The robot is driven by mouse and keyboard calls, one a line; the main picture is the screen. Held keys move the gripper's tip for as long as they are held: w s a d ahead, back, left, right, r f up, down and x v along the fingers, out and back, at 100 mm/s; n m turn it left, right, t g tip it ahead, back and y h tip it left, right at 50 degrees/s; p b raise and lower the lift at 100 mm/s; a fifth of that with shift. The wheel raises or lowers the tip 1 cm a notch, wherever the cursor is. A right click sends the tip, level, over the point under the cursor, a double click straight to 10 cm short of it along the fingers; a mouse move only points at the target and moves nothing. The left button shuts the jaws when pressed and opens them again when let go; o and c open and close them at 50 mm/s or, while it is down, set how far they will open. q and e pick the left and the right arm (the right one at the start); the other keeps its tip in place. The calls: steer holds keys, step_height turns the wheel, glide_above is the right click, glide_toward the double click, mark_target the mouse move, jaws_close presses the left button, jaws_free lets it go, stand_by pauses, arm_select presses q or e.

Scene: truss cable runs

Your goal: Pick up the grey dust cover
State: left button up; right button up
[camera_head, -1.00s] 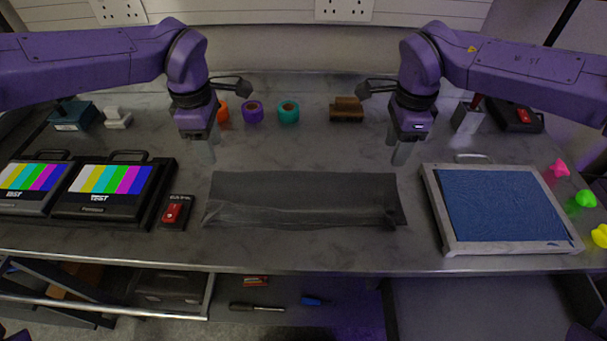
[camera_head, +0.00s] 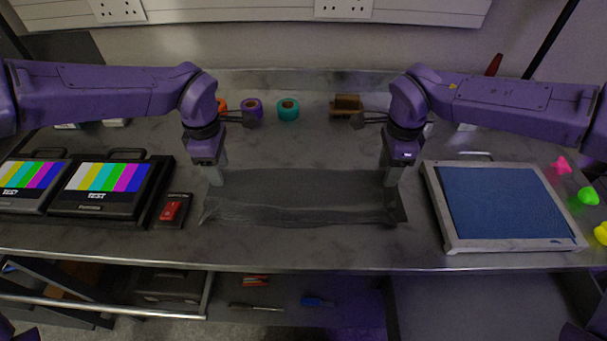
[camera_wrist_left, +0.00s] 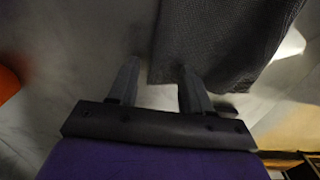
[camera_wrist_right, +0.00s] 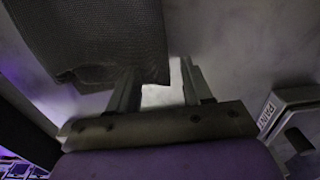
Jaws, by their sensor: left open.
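The grey dust cover (camera_head: 300,200) lies flat and slightly creased on the bench in the middle of the head view. My left gripper (camera_head: 215,176) is at its far left corner. In the left wrist view the fingers (camera_wrist_left: 158,88) are apart, with the cover's edge (camera_wrist_left: 215,40) near and partly beyond one finger. My right gripper (camera_head: 391,178) is at the far right corner. In the right wrist view its fingers (camera_wrist_right: 158,88) are apart, with the cover (camera_wrist_right: 95,35) beside and partly behind one finger. I cannot tell whether either gripper touches the cover.
Two colour-bar monitors (camera_head: 100,188) and a red-switch box (camera_head: 172,210) stand left of the cover. A blue framed panel (camera_head: 505,203) lies to the right. Tape rolls (camera_head: 288,110) and a brown block (camera_head: 346,105) stand behind. Bare bench lies in front.

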arm_select(q)
steer(key=shift+f, duration=0.15)
jaws_close()
arm_select(e)
steer(key=shift+s, duration=0.1)
jaws_close()
